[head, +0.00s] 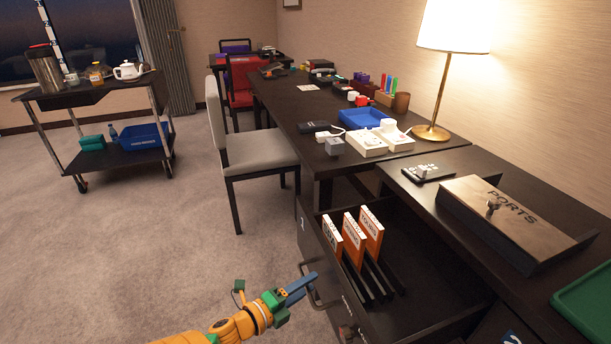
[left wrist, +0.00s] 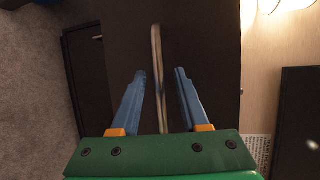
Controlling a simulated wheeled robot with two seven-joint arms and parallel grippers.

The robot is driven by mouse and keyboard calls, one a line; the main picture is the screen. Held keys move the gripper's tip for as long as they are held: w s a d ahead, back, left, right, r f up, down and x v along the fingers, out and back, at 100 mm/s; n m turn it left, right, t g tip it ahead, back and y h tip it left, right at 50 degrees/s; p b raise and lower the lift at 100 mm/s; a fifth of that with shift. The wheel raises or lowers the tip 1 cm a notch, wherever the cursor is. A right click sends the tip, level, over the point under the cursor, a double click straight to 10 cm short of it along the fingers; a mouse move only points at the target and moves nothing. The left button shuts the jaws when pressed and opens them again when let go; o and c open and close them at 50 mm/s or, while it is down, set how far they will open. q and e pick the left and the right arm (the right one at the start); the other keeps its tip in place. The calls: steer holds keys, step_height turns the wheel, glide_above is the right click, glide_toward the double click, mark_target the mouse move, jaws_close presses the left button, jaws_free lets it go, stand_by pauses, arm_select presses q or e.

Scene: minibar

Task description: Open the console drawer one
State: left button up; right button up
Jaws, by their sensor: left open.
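A dark console drawer (head: 425,285) stands pulled out from the console, its inside showing. Several upright orange-and-white labelled items, such as the one at the right (head: 371,230), stand in it. A bar handle (head: 308,268) is on the drawer's front panel. My left gripper (head: 303,286), with blue fingers, is at this handle. In the left wrist view the open fingers (left wrist: 160,100) stand on either side of the thin handle bar (left wrist: 157,65), with gaps on both sides. My right gripper is not in view.
A grey chair (head: 255,152) stands beyond the drawer. A cart (head: 105,160) is at the left. The carpet (head: 150,245) left of the drawer is clear.

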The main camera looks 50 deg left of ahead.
arm_select(q)
steer(key=s+r, duration=0.1)
steer(key=s, duration=0.6)
steer(key=shift+r+p, duration=0.15)
steer(key=shift+p, duration=0.2)
